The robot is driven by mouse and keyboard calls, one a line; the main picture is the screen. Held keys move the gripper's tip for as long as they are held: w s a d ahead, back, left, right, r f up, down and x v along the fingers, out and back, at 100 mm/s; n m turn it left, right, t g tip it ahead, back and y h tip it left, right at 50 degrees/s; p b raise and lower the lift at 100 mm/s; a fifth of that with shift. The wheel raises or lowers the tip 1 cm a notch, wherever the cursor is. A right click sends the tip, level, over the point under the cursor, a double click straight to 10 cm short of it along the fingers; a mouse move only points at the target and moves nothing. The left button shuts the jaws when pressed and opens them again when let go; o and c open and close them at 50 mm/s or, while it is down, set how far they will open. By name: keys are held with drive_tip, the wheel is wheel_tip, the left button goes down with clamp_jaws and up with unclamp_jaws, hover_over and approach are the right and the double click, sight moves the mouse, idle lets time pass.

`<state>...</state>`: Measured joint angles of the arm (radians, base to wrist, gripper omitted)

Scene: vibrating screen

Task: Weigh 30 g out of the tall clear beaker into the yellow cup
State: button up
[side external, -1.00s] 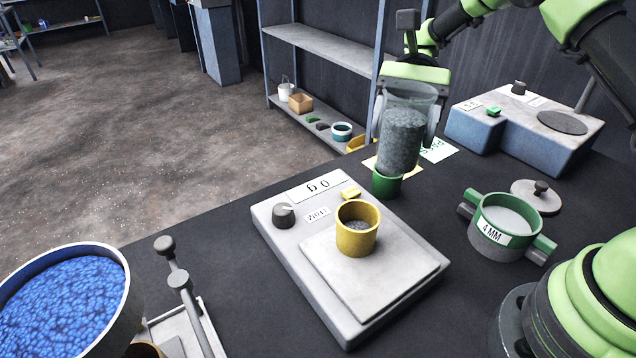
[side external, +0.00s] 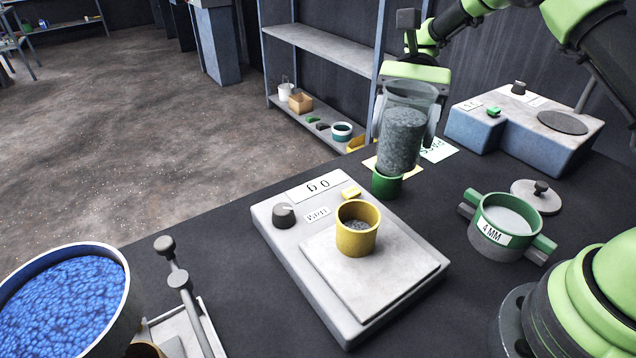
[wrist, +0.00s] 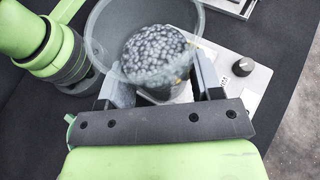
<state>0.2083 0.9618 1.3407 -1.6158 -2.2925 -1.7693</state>
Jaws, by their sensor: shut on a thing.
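The tall clear beaker (side external: 403,135) holds grey granules and hangs upright in my gripper (side external: 405,125), above and behind the scale. My gripper (wrist: 158,85) is shut on the beaker, which fills much of the wrist view (wrist: 150,50). The yellow cup (side external: 357,238) stands upright on the scale plate (side external: 375,285) with some grey granules inside. The scale (side external: 348,333) has a dark knob and a display panel (side external: 317,186), whose reading I cannot make out surely. In the wrist view the beaker hides nearly all of the yellow cup.
A green cup (side external: 387,184) stands below and behind the beaker. A green-handled 4 MM sieve (side external: 504,225) and a lid (side external: 536,194) are at the right. A blue-grey machine (side external: 530,135) is behind. A bowl of blue material (side external: 65,300) is front left.

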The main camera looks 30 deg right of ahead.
sight(391, 150)
idle(0.3)
drive_tip(key=f, duration=0.3)
drive_tip(key=shift+w+d, duration=0.1)
drive_tip(key=shift+d, duration=0.3)
drive_tip(key=shift+a+h, duration=0.2)
drive_tip(key=shift+h, duration=0.2)
drive_tip(key=shift+a+r, duration=0.1)
drive_tip(key=shift+a, duration=0.05)
drive_tip(key=a+h, duration=0.1)
drive_tip(key=h, duration=0.1)
drive_tip(key=a+m+t+h, duration=0.1)
drive_tip(key=h, duration=0.1)
drive_tip(key=shift+m, duration=0.3)
idle(0.3)
